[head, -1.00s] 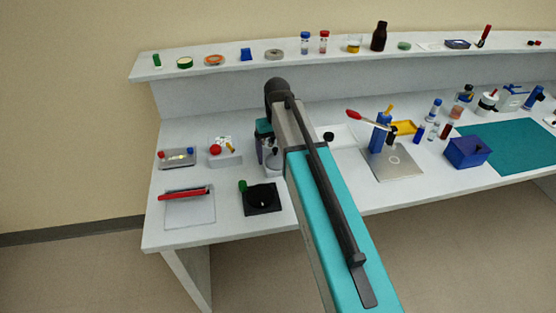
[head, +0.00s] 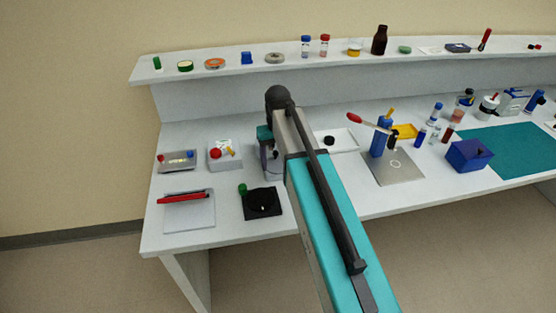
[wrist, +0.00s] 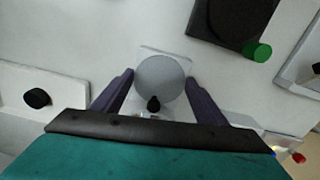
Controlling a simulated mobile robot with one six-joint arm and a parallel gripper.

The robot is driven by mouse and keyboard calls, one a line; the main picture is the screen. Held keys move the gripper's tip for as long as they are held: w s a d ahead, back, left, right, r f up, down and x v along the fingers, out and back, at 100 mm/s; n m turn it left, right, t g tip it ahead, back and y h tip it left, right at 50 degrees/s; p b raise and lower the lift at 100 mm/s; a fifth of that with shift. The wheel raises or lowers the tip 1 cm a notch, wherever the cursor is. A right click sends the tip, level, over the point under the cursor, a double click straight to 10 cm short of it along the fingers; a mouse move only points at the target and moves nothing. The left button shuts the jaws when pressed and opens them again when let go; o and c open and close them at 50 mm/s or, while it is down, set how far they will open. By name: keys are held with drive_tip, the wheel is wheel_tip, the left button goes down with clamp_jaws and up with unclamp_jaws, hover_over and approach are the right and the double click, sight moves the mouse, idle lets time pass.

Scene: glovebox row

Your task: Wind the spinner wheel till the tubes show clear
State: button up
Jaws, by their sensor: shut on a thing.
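The spinner wheel (wrist: 160,78) is a round grey disc on a pale square base in the wrist view. A small black knob (wrist: 153,104) sits at its near edge. My gripper (wrist: 160,74) has its two dark purple fingers on either side of the disc, shut on it, with the tips close to its left and right edges. In the head view my gripper (head: 272,166) is low over the bench, and my own arm hides most of the wheel. I cannot make out the tubes or how they look; the near part is partly covered by my gripper's body.
A black dish with a green knob (head: 263,202) lies just front left of my gripper. A white box with a red button (head: 224,155) stands to the left. A white tray with a black knob (head: 345,143) and a blue lever press (head: 380,140) are to the right. A raised shelf runs behind.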

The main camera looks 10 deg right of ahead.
drive_tip(key=shift+m, duration=0.5)
drive_tip(key=m, duration=0.5)
drive_tip(key=shift+w+a+p, duration=0.1)
drive_tip(key=shift+a+p, duration=0.05)
drive_tip(key=shift+p, duration=0.15)
drive_tip(key=m, duration=0.6)
drive_tip(key=shift+w, duration=0.1)
drive_tip(key=shift+m, duration=0.3)
drive_tip(key=o, duration=1.1)
drive_tip(key=shift+r, duration=0.1)
drive_tip(key=shift+c, duration=0.2)
drive_tip(key=shift+a, duration=0.1)
drive_tip(key=shift+r, duration=0.15)
